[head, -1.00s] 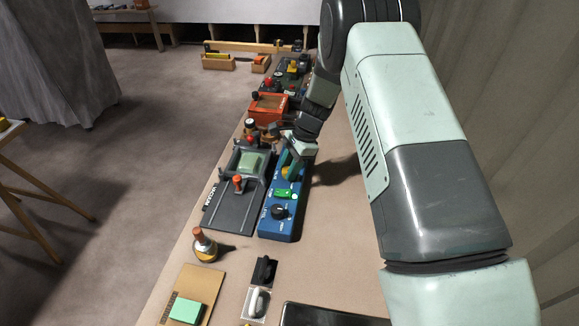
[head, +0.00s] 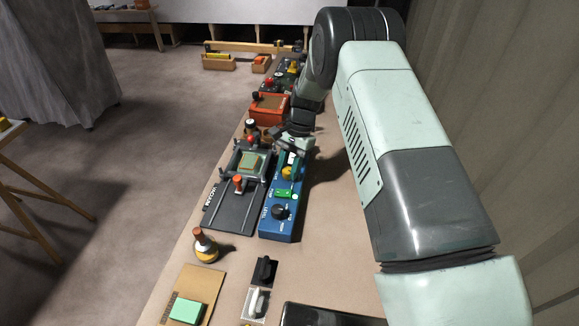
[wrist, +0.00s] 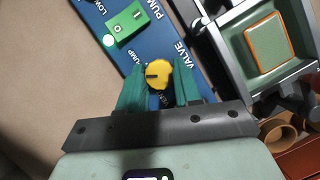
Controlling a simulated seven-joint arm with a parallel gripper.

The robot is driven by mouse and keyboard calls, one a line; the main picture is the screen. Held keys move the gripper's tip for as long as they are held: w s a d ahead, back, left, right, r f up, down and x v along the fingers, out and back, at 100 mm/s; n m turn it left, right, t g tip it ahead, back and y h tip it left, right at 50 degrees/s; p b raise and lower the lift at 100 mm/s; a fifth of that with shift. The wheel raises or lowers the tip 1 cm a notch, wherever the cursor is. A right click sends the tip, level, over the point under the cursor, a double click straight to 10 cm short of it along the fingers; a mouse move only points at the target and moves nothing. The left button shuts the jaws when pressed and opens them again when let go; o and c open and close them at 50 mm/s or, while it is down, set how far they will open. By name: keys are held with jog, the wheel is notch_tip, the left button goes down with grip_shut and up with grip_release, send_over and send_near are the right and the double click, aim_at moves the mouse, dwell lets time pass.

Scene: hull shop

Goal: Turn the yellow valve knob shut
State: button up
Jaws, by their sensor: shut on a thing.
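The yellow valve knob (wrist: 158,74) sits on the blue panel (wrist: 85,22) beside the word VALVE, with a short dark mark on its face. In the wrist view my gripper (wrist: 158,80) has one green finger on each side of the knob and is shut on it. In the head view the yellow knob (head: 287,173) shows just below my gripper (head: 292,163), on the far part of the blue panel (head: 280,230). Part of the lettering by the knob is hidden by the fingers.
A green rocker switch (wrist: 124,21) and a black dial (head: 280,212) share the panel. A grey fixture (head: 228,207) with an orange-red knob (head: 239,183) stands close on the left. An orange box (head: 268,107) lies beyond. Bare bench (head: 335,230) shows to the right.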

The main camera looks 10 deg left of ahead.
jog(key=n+h, duration=0.1)
jog(key=n, duration=0.2)
jog(key=n+h, duration=0.1)
jog(key=n, duration=0.2)
jog(key=shift+a+g, duration=0.15)
jog(key=shift+g, duration=0.15)
dwell(0.4)
jog(key=o, duration=1)
jog(key=shift+o, duration=0.2)
jog(key=shift+r, duration=0.1)
jog(key=v, duration=1)
jog(key=shift+a+r, duration=0.15)
jog(key=shift+r, duration=0.15)
jog(key=shift+w, duration=0.1)
